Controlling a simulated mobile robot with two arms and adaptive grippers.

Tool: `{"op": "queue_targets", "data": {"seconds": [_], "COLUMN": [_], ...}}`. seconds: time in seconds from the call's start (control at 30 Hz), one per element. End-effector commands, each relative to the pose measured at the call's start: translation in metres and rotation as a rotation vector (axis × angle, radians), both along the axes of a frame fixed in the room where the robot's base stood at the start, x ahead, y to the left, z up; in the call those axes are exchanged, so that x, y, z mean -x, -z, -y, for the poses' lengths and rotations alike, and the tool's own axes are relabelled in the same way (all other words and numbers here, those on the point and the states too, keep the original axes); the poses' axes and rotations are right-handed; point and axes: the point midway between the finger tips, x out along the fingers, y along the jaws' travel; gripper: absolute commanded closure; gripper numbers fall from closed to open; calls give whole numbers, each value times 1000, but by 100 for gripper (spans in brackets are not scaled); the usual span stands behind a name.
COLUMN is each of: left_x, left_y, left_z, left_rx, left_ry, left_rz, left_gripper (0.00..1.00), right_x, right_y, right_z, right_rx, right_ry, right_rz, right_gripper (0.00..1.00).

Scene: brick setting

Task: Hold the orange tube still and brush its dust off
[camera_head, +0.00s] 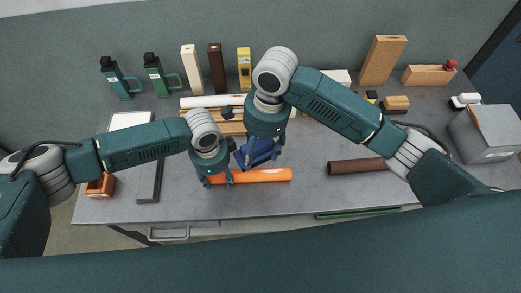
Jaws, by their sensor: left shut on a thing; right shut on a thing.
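An orange tube (265,175) lies across the front middle of the grey workbench. My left gripper (218,182) is shut on its left part from above, and the fingers hide some of it. My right gripper (262,158) is just behind the tube's middle, shut on a dark blue thing (258,149). The gripper covers much of that thing, so I cannot tell for sure that it is a brush or whether it touches the tube. Dust on the tube is too small to make out.
A brown tube (355,166) lies to the right on the workbench (310,187). A white tube (205,101) and wooden pieces lie behind my grippers. Bottles, upright blocks and a wooden plane (428,75) line the back. A grey box (485,132) stands far right, a dark angle bar (152,180) left.

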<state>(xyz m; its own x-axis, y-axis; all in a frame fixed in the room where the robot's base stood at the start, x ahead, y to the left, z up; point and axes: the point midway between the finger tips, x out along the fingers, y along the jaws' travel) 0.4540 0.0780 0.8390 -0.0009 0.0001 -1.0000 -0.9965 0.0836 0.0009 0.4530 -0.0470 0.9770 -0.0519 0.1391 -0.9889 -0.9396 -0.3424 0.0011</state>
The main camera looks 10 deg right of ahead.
Motion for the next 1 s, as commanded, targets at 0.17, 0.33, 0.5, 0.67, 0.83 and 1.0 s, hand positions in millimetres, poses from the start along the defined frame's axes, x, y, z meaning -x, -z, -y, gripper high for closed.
{"op": "queue_targets", "data": {"seconds": [0.17,0.33,0.5,0.67,0.83,1.0], "left_x": [0,0,0,0,0,0], "left_y": [0,0,0,0,0,0], "left_z": [0,0,0,0,0,0], "left_rx": [1,1,1,1,1,1], "left_ry": [0,0,0,0,0,0], "left_rz": [0,0,0,0,0,0], "left_gripper": [87,87,87,87,87,87], "right_x": [-4,-5,-6,-6,-5,-5], "right_y": [-2,-3,2,13,28,44], "right_z": [-4,-6,-7,-6,-6,-6], "right_rx": [0,0,1,2,1,2], "right_ry": [269,395,420,419,417,417], "right_rz": [2,0,0,-1,-1,-1], "right_gripper": [69,69,69,69,69,69]}}
